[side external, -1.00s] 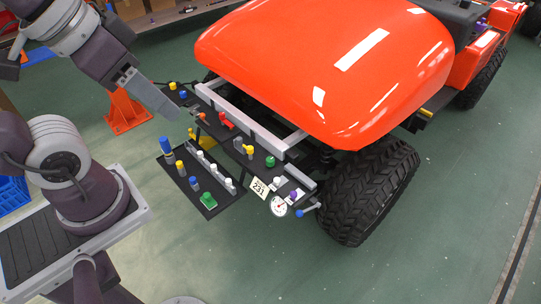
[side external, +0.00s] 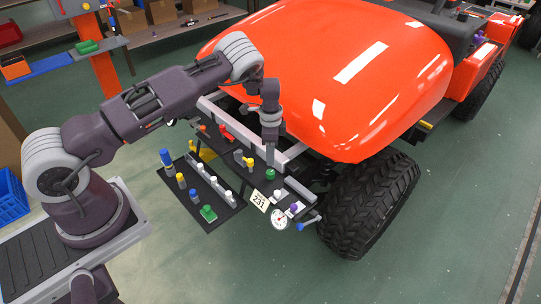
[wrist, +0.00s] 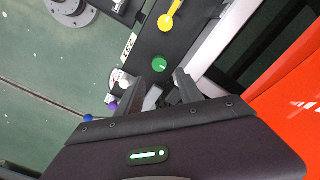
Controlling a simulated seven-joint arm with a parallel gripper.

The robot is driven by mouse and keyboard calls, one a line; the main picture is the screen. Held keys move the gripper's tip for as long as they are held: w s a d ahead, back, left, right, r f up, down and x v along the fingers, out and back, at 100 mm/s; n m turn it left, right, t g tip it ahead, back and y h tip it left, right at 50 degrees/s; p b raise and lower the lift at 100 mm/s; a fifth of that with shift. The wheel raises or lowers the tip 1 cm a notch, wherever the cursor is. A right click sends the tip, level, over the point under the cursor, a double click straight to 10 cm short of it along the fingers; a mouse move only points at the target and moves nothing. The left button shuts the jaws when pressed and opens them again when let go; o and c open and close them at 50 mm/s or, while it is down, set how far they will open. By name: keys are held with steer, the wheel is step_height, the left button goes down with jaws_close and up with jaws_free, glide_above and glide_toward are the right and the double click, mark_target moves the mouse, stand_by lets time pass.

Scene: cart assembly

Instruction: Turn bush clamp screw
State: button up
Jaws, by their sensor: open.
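My gripper (side external: 270,158) is over the right half of the black board (side external: 228,141) fixed to the front of the red cart. Its fingers (wrist: 168,88) are apart with nothing held between them. A round green knob with a white mark (wrist: 159,63) sits just beyond the fingertips in the wrist view. The green knob also shows in the side view (side external: 271,174), just below my gripper. A yellow knob with a lever (wrist: 170,18) is farther along the board. I cannot tell which part is the bush clamp screw.
A lower black tray (side external: 174,194) holds several coloured pegs. A dial gauge (side external: 280,219), a 231 tag (side external: 259,200) and a purple knob (side external: 294,208) are at the board's right end. The red hood (side external: 330,70) and grey bar (side external: 241,134) stand close behind my gripper.

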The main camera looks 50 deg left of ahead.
mark_target(270, 172)
step_height(270, 172, down, 8)
steer(key=shift+s+f, duration=0.1)
steer(key=shift+f, duration=0.3)
steer(key=shift+c, duration=0.6)
steer(key=c, duration=0.7)
steer(key=shift+o, duration=0.3)
steer(key=n, duration=0.4)
steer(key=shift+n, duration=0.4)
steer(key=n, duration=1.2)
steer(key=shift+n, duration=0.4)
steer(key=o, duration=1)
